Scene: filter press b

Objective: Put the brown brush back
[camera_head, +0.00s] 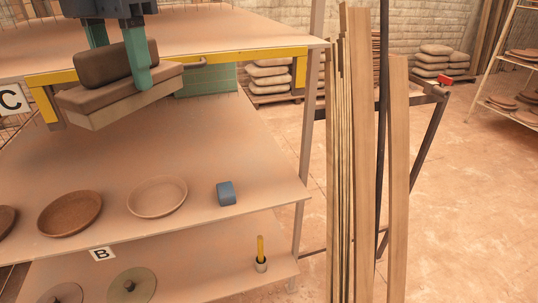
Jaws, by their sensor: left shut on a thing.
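The brown brush (120,98) is in the upper left of the head view. It has a dark brown rounded grip on top, a wider brown body and a pale lower layer. My left gripper (117,62), with teal fingers, comes down from the top edge and is shut on the brush's grip. The brush is tilted, its right end higher, and appears in front of the yellow-edged upper shelf (240,53) and above the middle shelf. The gap below it is hard to judge. My right gripper is not in view.
The middle shelf (190,140) holds brown dishes (70,213) and a blue block (226,193) near its front; its centre is bare. The lower shelf has round discs (132,286) and a yellow-handled tool (261,248) in a cup. Upright planks (362,150) stand at right.

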